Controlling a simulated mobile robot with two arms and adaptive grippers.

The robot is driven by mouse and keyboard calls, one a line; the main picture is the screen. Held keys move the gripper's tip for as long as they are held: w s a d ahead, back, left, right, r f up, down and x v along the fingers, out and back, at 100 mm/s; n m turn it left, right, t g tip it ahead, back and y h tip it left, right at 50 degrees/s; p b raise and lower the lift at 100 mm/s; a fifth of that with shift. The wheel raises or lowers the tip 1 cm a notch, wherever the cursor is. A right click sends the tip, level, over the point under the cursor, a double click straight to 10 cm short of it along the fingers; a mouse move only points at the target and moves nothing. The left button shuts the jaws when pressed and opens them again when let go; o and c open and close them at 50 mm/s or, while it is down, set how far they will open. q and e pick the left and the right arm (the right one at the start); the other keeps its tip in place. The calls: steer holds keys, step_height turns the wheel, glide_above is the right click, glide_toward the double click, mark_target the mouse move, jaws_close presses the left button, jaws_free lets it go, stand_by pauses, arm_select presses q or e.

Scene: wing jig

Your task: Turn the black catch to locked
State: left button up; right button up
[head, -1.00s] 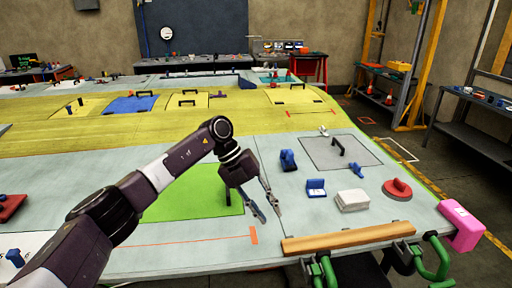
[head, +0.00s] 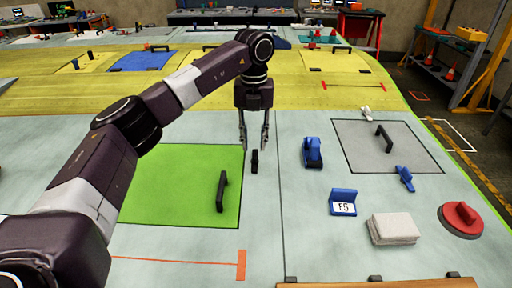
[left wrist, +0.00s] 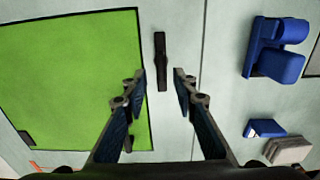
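The black catch (head: 254,162) is a small dark bar on the pale surface, just right of the green panel (head: 165,180). In the left wrist view the catch (left wrist: 160,60) lies lengthwise, clear of the green panel's right edge. My left gripper (head: 254,142) points down just above the catch. In the left wrist view its two fingers (left wrist: 160,78) are apart, one on each side of the catch's near end in the picture, with nothing between them held. I cannot tell the remaining height. My right gripper is not in view.
The green panel has a black handle (head: 222,190). To the right are a blue clamp (head: 313,153), a blue E5 block (head: 343,202), a white stack (head: 394,228), a red disc (head: 460,219) and a grey panel (head: 405,150) with a handle. The surface around the catch is clear.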

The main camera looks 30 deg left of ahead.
mark_target(255, 153)
arm_select(q)
steer(key=f, duration=0.3)
steer(key=f+p, duration=0.1)
steer(key=shift+w+f, duration=0.15)
steer(key=shift+w, duration=0.1)
steer(key=shift+s, duration=0.1)
jaws_close()
